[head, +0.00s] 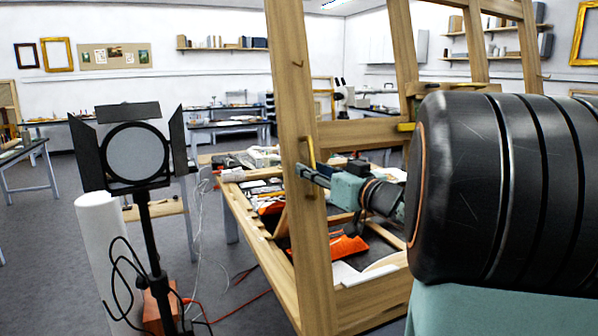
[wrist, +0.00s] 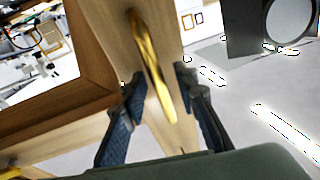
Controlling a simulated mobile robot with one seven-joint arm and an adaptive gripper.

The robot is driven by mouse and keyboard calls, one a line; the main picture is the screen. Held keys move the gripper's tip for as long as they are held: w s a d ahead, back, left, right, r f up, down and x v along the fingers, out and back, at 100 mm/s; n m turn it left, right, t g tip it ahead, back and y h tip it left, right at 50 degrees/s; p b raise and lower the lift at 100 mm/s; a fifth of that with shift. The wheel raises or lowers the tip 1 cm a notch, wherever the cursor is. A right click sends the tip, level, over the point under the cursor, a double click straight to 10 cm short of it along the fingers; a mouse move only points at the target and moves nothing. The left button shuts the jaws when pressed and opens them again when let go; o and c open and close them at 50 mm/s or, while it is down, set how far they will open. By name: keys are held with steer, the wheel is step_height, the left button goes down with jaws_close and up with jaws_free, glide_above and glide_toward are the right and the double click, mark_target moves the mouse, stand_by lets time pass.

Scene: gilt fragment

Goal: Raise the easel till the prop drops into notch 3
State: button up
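The wooden easel (head: 292,100) stands in front of me, its left upright and crossbars in view. A curved brass handle (head: 311,152) is fixed on the left upright; in the wrist view the handle (wrist: 152,60) runs down between my fingers. My gripper (head: 312,178) is beside the upright, just below the handle's middle in the head view. In the wrist view my gripper (wrist: 160,78) has its two blue-padded fingers apart, one on each side of the handle, with gaps showing. I cannot make out the prop or the notches.
A black studio lamp (head: 136,152) on a stand with loose cables is left of the easel. A white roll (head: 100,240) stands beside it. A wooden worktable (head: 250,220) with tools lies behind the upright. Open floor (head: 50,220) shows at far left.

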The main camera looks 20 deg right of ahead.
steer(key=shift+c, duration=0.3)
jaws_close()
